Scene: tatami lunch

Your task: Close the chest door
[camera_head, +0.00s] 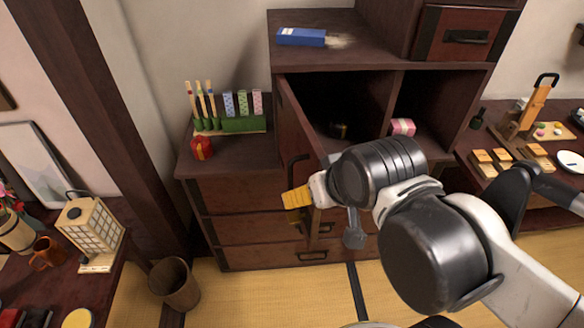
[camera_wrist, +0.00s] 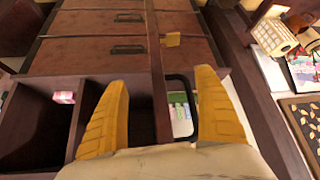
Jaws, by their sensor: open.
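The dark wooden chest (camera_head: 262,185) stands against the wall. Its door (camera_head: 298,115) is hinged at the left of the open compartment and stands swung outward, with a dark handle (camera_head: 292,165) on its outer face. My gripper (camera_head: 297,197) is near the door's lower free edge; in the head view one yellow finger shows left of the door and the other is hidden. In the wrist view my gripper (camera_wrist: 162,82) is open, and the narrow door edge (camera_wrist: 155,50) runs between its two yellow fingers. I cannot tell whether either finger touches the door.
A pink box (camera_head: 402,127) sits in the right compartment, and a small dark object (camera_head: 339,130) in the door's compartment. A red object (camera_head: 201,147) and a green stand (camera_head: 240,124) are on the left ledge. A bin (camera_head: 174,284) stands on the floor left.

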